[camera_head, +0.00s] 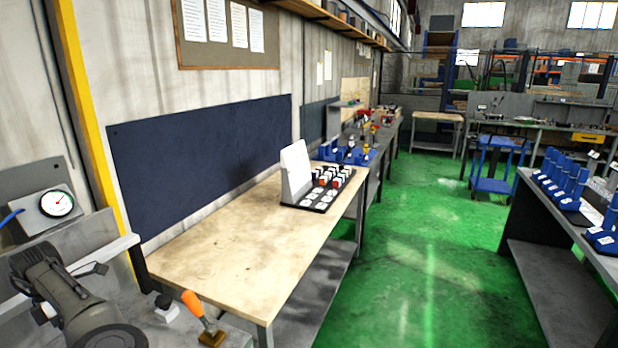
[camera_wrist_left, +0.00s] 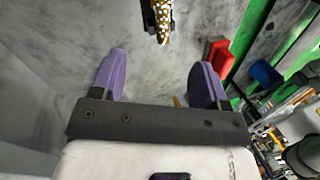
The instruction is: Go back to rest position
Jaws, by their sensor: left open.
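My left gripper (camera_wrist_left: 160,80) shows in the left wrist view, with its two purple fingers wide apart and nothing between them. Beyond the fingers is a blurred grey surface. Neither gripper shows in the head view. My right gripper is in no view.
In the head view a wooden-topped bench (camera_head: 235,235) stands along the wall, with a black tray (camera_head: 318,200) of small parts. A dial gauge (camera_head: 57,203) and an orange-handled lever (camera_head: 194,304) are at lower left. The wrist view shows a red block (camera_wrist_left: 217,55).

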